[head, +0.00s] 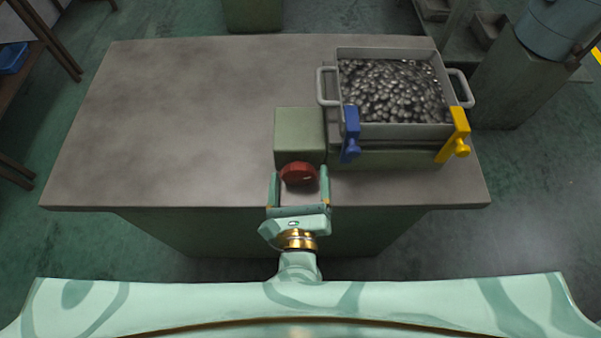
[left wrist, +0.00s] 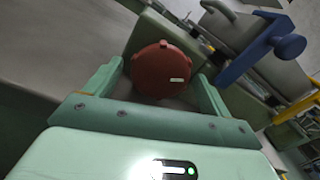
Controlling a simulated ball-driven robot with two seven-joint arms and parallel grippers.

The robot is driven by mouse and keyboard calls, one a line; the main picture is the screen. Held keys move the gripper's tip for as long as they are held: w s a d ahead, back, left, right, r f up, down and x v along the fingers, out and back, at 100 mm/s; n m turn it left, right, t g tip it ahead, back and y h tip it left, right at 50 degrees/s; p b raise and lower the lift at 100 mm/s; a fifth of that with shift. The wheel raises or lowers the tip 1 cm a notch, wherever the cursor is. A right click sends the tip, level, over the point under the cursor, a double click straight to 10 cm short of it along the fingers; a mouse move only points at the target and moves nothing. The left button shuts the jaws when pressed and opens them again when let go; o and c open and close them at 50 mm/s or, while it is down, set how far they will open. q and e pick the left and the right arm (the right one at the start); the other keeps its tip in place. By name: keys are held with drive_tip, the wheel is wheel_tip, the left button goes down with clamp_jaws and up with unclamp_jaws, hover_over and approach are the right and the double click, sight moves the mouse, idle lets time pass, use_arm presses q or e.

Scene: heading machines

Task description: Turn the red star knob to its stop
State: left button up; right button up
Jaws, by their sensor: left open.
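The red star knob (head: 299,174) sits on the front of a green block (head: 299,130) near the table's front edge. It has a small pale mark on its face. My left gripper (head: 299,188) is open, with one finger on each side of the knob. In the left wrist view the knob (left wrist: 162,70) lies between the two fingers of the gripper (left wrist: 160,88), with visible gaps, so the fingers do not appear closed on it. My right gripper is not in view.
A grey bin (head: 393,131) full of dark metal pieces stands right of the block. A blue clamp (head: 351,135) and a yellow clamp (head: 456,137) are at its front. The left part of the table (head: 170,120) is clear.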

use_arm(q)
drive_tip(key=c, duration=1)
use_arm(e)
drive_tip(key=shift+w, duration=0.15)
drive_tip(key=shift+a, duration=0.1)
use_arm(q)
drive_tip(key=shift+m, duration=0.3)
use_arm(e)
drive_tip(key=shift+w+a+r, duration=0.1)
use_arm(q)
drive_tip(key=shift+r+m+p, duration=0.1)
drive_tip(key=shift+m+p, duration=0.2)
drive_tip(key=shift+m, duration=0.3)
drive_tip(key=m+p, duration=0.2)
drive_tip(key=m, duration=0.2)
drive_tip(key=m+p, duration=0.2)
drive_tip(key=m, duration=0.3)
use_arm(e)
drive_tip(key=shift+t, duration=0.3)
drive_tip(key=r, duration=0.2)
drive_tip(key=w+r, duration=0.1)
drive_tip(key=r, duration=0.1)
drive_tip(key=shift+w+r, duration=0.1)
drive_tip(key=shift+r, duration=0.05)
use_arm(q)
drive_tip(key=shift+m, duration=0.3)
